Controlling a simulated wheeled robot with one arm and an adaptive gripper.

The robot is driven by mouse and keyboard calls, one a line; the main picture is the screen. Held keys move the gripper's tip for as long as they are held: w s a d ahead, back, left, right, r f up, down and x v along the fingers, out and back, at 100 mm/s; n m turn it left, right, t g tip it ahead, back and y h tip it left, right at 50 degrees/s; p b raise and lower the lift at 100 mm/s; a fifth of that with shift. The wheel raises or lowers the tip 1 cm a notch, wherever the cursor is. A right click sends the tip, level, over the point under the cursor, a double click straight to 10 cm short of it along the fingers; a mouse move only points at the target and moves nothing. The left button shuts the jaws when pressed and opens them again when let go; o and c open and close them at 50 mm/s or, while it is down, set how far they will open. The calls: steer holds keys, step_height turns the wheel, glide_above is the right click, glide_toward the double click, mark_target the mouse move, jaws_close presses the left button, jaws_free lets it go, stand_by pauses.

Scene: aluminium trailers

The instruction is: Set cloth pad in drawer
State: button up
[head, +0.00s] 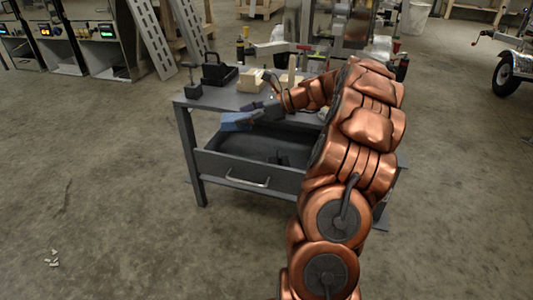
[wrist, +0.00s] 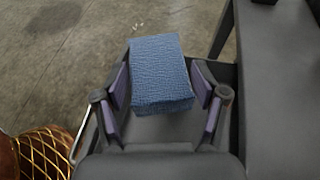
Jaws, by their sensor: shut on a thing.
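A blue, textured cloth pad (wrist: 160,72) is between the fingers of my gripper (wrist: 161,95) in the wrist view. The gripper is shut on it. In the head view the pad (head: 237,121) shows at the tip of my gripper (head: 250,117), above the left part of the drawer. The drawer (head: 247,182) is grey, pulled open from under the workbench top, with a metal handle on its front. A small dark item (head: 279,158) lies inside it toward the right. My arm hides the drawer's right end.
The bench top (head: 212,97) holds a black open tool holder (head: 219,73), a small vice (head: 193,82), a wooden block (head: 251,81) and several bottles and tools behind.

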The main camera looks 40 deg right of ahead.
steer(key=shift+s+d+f, duration=0.1)
steer(key=shift+s+f, duration=0.1)
step_height(320, 180, down, 9)
steer(key=b, duration=0.4)
steer(key=shift+b, duration=0.3)
steer(key=shift+f, duration=0.3)
steer(key=shift+f+p, duration=0.5)
steer(key=shift+f, duration=0.15)
steer(key=o, duration=1.7)
steer(key=shift+r, duration=0.15)
